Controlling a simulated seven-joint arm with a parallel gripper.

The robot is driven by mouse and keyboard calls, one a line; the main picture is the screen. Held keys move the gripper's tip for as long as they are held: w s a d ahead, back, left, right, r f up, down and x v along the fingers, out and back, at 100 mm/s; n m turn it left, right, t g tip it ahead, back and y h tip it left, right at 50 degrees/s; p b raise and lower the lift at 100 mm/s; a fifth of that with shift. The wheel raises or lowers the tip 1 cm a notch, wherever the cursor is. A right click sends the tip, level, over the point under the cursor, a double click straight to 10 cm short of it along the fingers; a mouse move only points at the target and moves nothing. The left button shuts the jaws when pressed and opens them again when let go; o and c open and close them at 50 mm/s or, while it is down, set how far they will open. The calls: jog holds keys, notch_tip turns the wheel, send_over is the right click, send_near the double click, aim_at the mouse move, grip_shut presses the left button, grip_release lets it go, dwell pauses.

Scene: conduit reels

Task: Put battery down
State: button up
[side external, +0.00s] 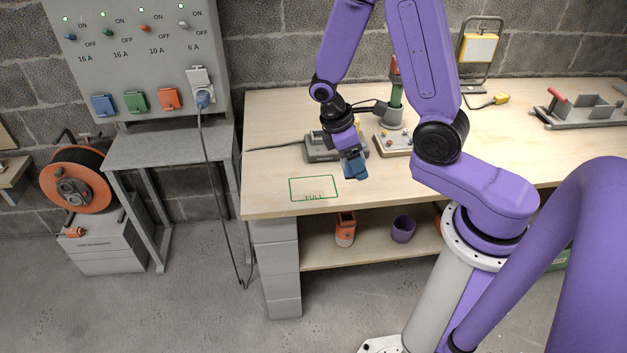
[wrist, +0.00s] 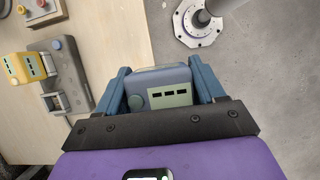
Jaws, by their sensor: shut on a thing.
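The battery (wrist: 160,88), a blue-grey block with a pale green slotted plate, sits between the two blue fingers of my gripper (wrist: 163,76) in the wrist view. My gripper (side external: 354,165) is shut on it. In the side view the fingers largely hide the battery. They are near the front edge of the wooden bench (side external: 262,200), to the right of a green outlined rectangle marked FULL (side external: 314,188). The rectangle is empty. I cannot tell the exact gap between the battery and the bench.
A grey charger-like unit (side external: 320,149) is just behind my gripper; it also shows in the wrist view (wrist: 72,80) beside a yellow block (wrist: 22,66). A control box (side external: 393,143) stands to the right. An orange container (side external: 345,229) and purple cup (side external: 403,229) are on the lower shelf.

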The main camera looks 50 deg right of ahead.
jog(key=w+f, duration=0.2)
jog(key=w, duration=0.2)
jog(key=w+d+f, duration=0.1)
jog(key=w+f, duration=0.5)
jog(key=w, duration=0.1)
jog(key=shift+w+d, duration=0.3)
jog(key=shift+d, duration=0.1)
jog(key=shift+w+d+f, duration=0.1)
jog(key=shift+w+f, duration=0.45)
jog(key=shift+f, duration=0.15)
jog(key=shift+w+f, duration=0.1)
jog(key=shift+f, duration=1.5)
jog(key=o, duration=1)
jog(key=shift+f, duration=0.15)
